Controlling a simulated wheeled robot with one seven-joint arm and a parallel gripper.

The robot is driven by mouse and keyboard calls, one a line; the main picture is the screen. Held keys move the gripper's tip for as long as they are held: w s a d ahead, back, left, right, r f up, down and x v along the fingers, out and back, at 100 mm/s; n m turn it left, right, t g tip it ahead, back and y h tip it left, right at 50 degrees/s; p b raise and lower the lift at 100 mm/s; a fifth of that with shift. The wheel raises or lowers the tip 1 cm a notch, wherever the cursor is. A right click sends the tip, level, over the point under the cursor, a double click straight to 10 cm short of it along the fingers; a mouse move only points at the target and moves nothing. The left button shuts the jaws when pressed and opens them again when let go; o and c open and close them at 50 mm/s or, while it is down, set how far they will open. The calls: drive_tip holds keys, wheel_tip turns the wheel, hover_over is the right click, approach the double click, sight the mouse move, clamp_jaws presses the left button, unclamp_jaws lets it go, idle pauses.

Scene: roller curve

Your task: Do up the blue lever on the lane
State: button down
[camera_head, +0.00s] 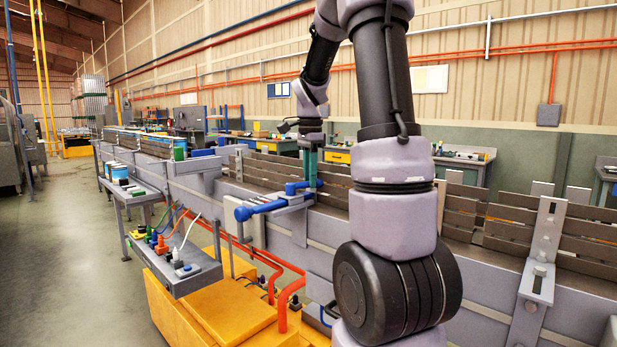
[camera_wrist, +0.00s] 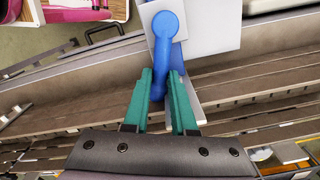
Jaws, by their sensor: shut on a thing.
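The blue lever (camera_wrist: 165,24) shows in the wrist view with its round hub on a pale plate (camera_wrist: 205,28) and its handle reaching down between my green fingers. My gripper (camera_wrist: 162,78) is shut on this handle. In the head view my gripper (camera_head: 310,178) points down at the lane's side, with its green fingers at the small blue lever (camera_head: 295,188). The lever's end is partly hidden by the fingers. A bigger blue handle (camera_head: 262,207) sticks out towards the front just left of it.
The conveyor lane (camera_head: 455,225) with brown slatted sides runs across the view. A grey bracket (camera_head: 540,255) stands on its right part. A grey shelf (camera_head: 180,270) with small coloured parts and a yellow cabinet (camera_head: 185,310) are at the front left. The floor (camera_head: 70,260) at left is clear.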

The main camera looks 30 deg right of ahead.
sight(306, 182)
drive_tip(key=s+m, duration=0.1)
drive_tip(key=m, duration=0.2)
drive_tip(key=shift+s+a+m, duration=0.1)
drive_tip(key=shift+s+m, duration=0.2)
drive_tip(key=shift+s, duration=0.1)
drive_tip(key=shift+s+a+m, duration=0.6)
drive_tip(key=shift+m, duration=1.15)
drive_tip(key=shift+s+a+m, duration=0.65)
drive_tip(key=shift+m, duration=1.15)
drive_tip(key=shift+s+a+m, duration=0.6)
drive_tip(key=shift+m, duration=1.15)
drive_tip(key=c, duration=0.7)
unclamp_jaws()
wheel_tip(306, 182, up, 11)
drive_tip(key=shift+f, duration=0.1)
